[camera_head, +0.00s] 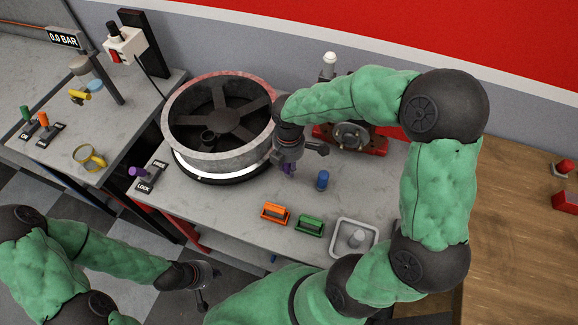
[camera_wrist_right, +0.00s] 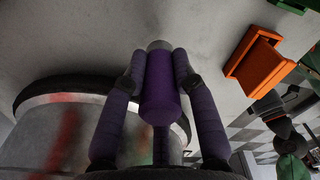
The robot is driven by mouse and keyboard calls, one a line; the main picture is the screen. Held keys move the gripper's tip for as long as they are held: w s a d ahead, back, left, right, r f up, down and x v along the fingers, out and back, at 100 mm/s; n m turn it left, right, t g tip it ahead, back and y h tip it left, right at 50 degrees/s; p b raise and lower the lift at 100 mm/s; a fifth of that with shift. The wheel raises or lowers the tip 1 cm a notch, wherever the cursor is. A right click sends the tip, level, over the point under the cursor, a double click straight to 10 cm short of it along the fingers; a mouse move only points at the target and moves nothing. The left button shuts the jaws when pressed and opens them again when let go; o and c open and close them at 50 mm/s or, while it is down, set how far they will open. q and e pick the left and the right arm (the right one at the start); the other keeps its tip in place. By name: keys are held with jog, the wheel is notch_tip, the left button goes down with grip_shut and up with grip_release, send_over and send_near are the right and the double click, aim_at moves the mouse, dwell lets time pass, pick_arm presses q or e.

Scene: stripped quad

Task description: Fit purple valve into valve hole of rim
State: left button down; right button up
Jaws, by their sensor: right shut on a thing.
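The purple valve (camera_wrist_right: 160,90) is held between the two fingers of my right gripper (camera_wrist_right: 160,60) in the right wrist view. In the head view my right gripper (camera_head: 288,166) hangs above the bench just right of the rim (camera_head: 225,161), with the purple valve (camera_head: 287,169) at its tip. The rim is a grey spoked wheel lying flat on a round black and white base. Its curved wall also shows in the right wrist view (camera_wrist_right: 60,140). I cannot make out the valve hole. My left gripper (camera_head: 207,288) is low, in front of the bench; its fingers are too small to read.
A blue cylinder (camera_head: 322,181), an orange block (camera_head: 276,212), a green block (camera_head: 310,226) and a grey tray (camera_head: 371,248) stand right of the rim. A red device (camera_head: 349,136) is behind. A lever switch (camera_head: 147,176) is at the left bench edge.

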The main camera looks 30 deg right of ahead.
jog(key=s+a+r+p, duration=0.4)
jog(key=s+a+r, duration=0.4)
jog(key=s+r, duration=0.1)
jog(key=shift+s+a+r, duration=0.15)
jog(key=shift+s+a, duration=0.25)
jog(key=shift+s, duration=0.35)
